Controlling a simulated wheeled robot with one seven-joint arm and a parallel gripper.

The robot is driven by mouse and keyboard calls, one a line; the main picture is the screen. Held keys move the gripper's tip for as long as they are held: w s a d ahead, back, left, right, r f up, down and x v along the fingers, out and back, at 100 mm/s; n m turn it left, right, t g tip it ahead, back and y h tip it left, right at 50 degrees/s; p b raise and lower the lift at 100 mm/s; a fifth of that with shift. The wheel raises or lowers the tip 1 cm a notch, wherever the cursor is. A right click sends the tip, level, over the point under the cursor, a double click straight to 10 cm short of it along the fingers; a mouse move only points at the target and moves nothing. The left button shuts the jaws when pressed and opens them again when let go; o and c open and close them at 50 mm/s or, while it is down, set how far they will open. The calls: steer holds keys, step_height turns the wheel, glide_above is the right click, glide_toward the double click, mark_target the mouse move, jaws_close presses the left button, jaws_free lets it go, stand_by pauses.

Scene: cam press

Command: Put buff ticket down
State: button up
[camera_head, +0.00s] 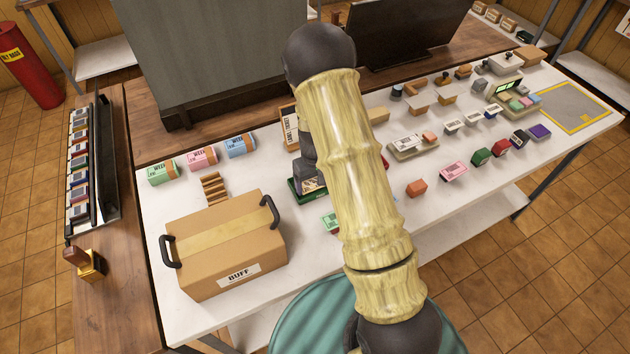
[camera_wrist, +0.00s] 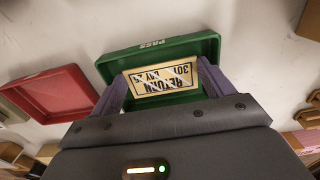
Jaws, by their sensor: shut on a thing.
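The buff ticket (camera_wrist: 163,84), printed RETURN, is between the two fingers of my gripper (camera_wrist: 163,88) in the wrist view. The gripper is shut on it. Ticket and fingertips are over a green tray (camera_wrist: 128,62) marked PASS, within its outline. I cannot tell whether the ticket touches the tray floor. In the head view my arm hides much of this; the green tray's edge (camera_head: 296,193) shows below my gripper.
A red tray (camera_wrist: 48,92) lies left of the green one in the wrist view. A cardboard box marked BUFF (camera_head: 190,268) stands at the table's front left. Pink (camera_head: 202,157) and blue (camera_head: 240,146) bundles sit behind it. Stamps and blocks crowd the table's right side.

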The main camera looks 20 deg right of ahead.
mark_target(315, 187)
steer(key=o, duration=0.7)
steer(key=shift+f, duration=0.1)
steer(key=shift+s, duration=0.1)
steer(key=shift+a+r+p, duration=0.1)
steer(key=shift+r+p, duration=0.45)
steer(key=shift+r, duration=0.35)
step_height(315, 187, up, 12)
steer(key=shift+f+b, duration=0.25)
steer(key=shift+b, duration=1)
